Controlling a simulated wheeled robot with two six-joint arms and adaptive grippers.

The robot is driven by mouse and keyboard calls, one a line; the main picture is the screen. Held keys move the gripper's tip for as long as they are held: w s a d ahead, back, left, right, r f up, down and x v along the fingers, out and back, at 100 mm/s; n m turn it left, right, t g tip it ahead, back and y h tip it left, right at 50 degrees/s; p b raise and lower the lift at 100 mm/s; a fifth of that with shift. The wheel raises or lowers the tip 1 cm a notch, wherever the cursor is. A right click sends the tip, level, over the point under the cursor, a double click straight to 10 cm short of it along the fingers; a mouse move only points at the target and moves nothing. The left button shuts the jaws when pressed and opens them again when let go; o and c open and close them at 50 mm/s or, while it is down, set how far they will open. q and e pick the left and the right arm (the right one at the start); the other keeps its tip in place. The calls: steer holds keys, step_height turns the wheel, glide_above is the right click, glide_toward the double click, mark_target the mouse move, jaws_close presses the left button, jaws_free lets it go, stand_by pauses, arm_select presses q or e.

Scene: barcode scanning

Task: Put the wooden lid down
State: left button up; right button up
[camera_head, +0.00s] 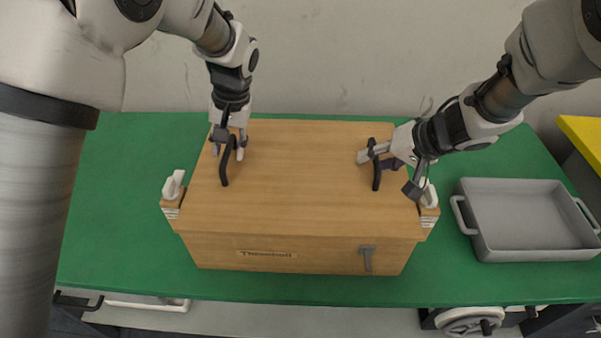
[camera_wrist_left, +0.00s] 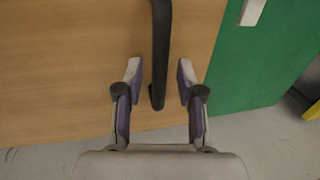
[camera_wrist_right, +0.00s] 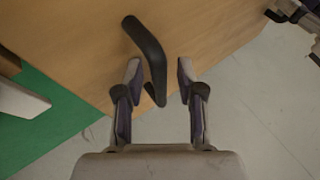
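The wooden lid (camera_head: 300,180) lies flat on top of the wooden box (camera_head: 315,258), with no clear gap at the front edge. It has a dark handle at the left (camera_head: 225,168) and another at the right (camera_head: 376,175). My left gripper (camera_head: 228,150) is open, its fingers on either side of the left handle; the left wrist view shows this handle (camera_wrist_left: 160,60) between the fingertips with gaps. My right gripper (camera_head: 388,168) is open at the right handle; in the right wrist view the handle (camera_wrist_right: 148,50) reaches between the fingers, apparently without being clamped.
White clips stand at the box's left side (camera_head: 173,186) and right side (camera_head: 430,195). A grey tray (camera_head: 480,222) sits to the right on the green table (camera_head: 115,230). A yellow object (camera_head: 585,140) is at the far right. The table's left part is clear.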

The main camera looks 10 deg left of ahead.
steer(key=shift+d+r, duration=0.1)
steer(key=shift+r, duration=0.05)
arm_select(q)
step_height(320, 180, up, 12)
steer(key=d, duration=0.2)
steer(key=shift+d+f, duration=0.15)
arm_select(e)
steer(key=v, duration=1.1)
steer(key=shift+s+r, duration=0.2)
steer(key=shift+r, duration=0.05)
arm_select(q)
steer(key=shift+w, duration=0.1)
arm_select(e)
steer(key=shift+d, duration=0.15)
